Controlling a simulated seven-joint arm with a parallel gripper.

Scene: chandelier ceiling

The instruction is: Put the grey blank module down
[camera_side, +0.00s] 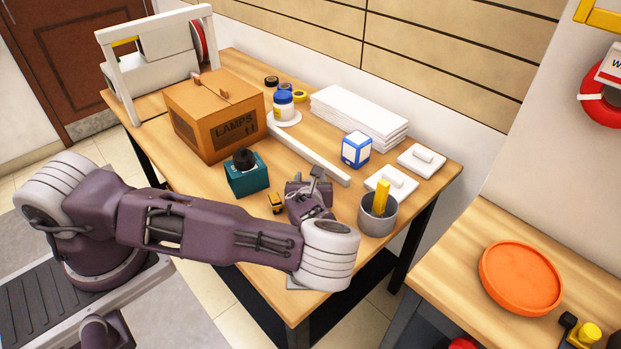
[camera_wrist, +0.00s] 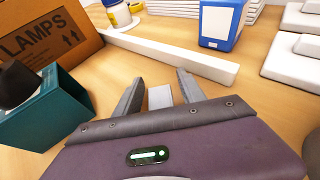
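The grey blank module (camera_wrist: 160,97) is a small pale grey block in the wrist view, low in the middle of the picture. My gripper (camera_wrist: 160,78) has its two grey fingers spread, one on each side of the module. A narrow gap shows between each finger and the block, so the gripper looks open around it. My wrist body hides the module's near end. In the side view my gripper (camera_side: 311,190) is low over the front of the wooden table (camera_side: 290,295); I cannot make out the module clearly there.
A long white bar (camera_wrist: 178,58) lies just beyond the fingers. A teal box (camera_side: 246,178) and the lamps carton (camera_side: 214,115) stand to the left. A blue-and-white box (camera_side: 356,149), white blocks (camera_side: 390,183) and a grey cup (camera_side: 377,215) with a yellow piece are to the right.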

